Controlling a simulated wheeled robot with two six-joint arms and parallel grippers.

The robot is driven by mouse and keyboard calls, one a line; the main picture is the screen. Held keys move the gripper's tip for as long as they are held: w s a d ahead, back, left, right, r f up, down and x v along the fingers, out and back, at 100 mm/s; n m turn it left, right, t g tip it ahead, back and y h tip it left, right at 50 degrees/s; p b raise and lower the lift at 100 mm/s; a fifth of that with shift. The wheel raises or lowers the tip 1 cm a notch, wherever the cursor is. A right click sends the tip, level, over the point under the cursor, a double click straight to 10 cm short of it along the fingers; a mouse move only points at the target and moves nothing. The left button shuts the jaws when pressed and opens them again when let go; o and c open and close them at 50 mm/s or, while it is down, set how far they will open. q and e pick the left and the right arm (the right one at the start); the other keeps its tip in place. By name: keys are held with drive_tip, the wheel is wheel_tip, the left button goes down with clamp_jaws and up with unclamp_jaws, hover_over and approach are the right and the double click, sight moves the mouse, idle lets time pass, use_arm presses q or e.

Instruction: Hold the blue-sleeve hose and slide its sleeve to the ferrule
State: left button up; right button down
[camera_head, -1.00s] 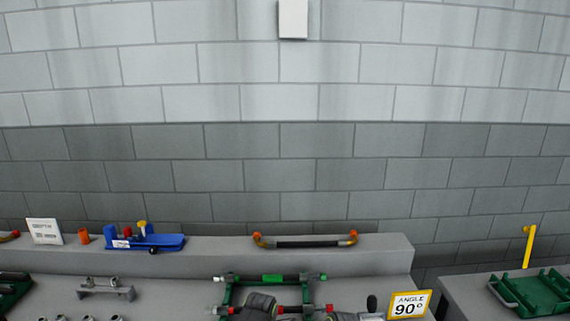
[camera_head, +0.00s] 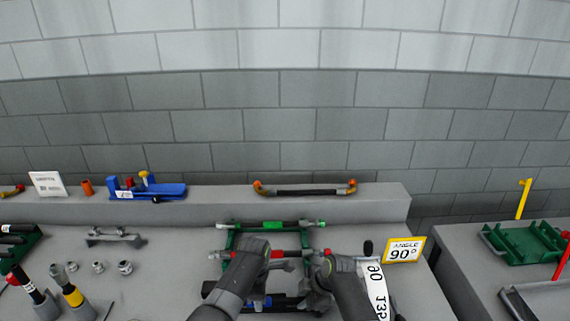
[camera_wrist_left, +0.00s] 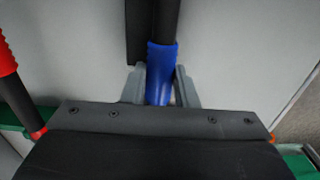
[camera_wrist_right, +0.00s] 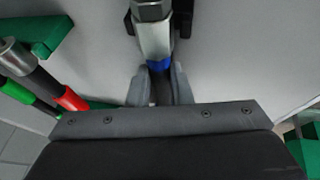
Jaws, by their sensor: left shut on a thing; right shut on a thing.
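The blue-sleeve hose is a black hose (camera_wrist_left: 166,18) with a blue sleeve (camera_wrist_left: 162,62). My left gripper (camera_wrist_left: 160,92) is shut around the sleeve in the left wrist view. My right gripper (camera_wrist_right: 160,88) is shut on the dark hose beside a silver ferrule (camera_wrist_right: 154,40). A narrow blue band (camera_wrist_right: 159,66) lies between these fingers and the ferrule; I cannot tell whether it is part of the sleeve. In the head view, some blue (camera_head: 262,302) shows between my arms, and both sets of fingertips are hidden behind the arms.
A green rack (camera_head: 232,240) holds a green-sleeve hose (camera_head: 273,224) and a red-sleeve hose (camera_head: 285,253) beyond my grippers. A yellow 90° sign (camera_head: 404,250) stands right. Fittings (camera_head: 98,267) lie left. A blue tool (camera_head: 150,191) sits on the back ledge.

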use_arm(q)
drive_tip(key=shift+a, duration=2.15)
drive_tip(key=o, duration=1)
drive_tip(key=shift+r, duration=0.1)
wheel_tip(320, 180, up, 12)
use_arm(e)
drive_tip(key=c, duration=1.2)
unclamp_jaws()
drive_tip(key=shift+r, duration=0.1)
